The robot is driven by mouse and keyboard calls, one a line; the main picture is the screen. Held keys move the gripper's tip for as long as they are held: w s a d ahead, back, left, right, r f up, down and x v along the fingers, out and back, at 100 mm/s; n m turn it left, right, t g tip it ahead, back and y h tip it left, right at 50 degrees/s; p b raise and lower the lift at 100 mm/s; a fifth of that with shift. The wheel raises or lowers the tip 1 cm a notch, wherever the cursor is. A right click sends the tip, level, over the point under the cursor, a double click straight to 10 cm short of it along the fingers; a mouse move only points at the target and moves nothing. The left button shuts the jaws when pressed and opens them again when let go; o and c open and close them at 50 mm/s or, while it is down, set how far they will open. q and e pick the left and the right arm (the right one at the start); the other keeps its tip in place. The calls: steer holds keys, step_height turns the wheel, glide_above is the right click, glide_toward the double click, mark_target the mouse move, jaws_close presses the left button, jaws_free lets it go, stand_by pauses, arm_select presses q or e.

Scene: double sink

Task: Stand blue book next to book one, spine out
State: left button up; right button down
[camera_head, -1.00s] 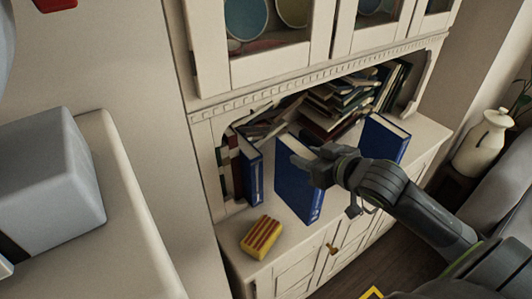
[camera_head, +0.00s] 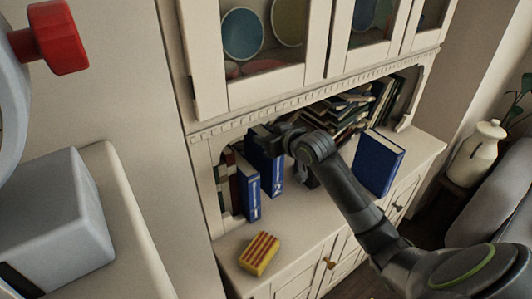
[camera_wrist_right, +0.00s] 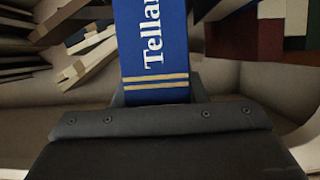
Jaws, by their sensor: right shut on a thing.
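Book one (camera_head: 249,187) is blue with a white 1 on its spine. It stands upright at the left of the cabinet niche, spine facing out. My right gripper (camera_head: 276,134) is shut on the blue book (camera_head: 271,170), marked 2, near its top. That book is upright just right of book one, its spine facing out; whether it touches book one or rests on the shelf is unclear. In the right wrist view, the held book's spine (camera_wrist_right: 155,40) shows white lettering and gold bands between my right gripper's fingers (camera_wrist_right: 158,92). My left gripper is out of view.
Another blue book (camera_head: 378,162) stands at the right on the cabinet top. A yellow and red striped block (camera_head: 260,252) lies at the front left. Dark books stand left of book one.

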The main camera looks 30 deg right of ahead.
steer(key=shift+w+r, duration=0.2)
steer(key=shift+w, duration=0.15)
step_height(320, 180, down, 7)
steer(key=p, duration=0.2)
steer(key=shift+w, duration=0.2)
steer(key=shift+f, duration=0.15)
steer(key=c, duration=0.9)
jaws_free()
steer(key=shift+s+f, duration=0.1)
steer(key=b+v, duration=0.1)
steer(key=v, duration=1.1)
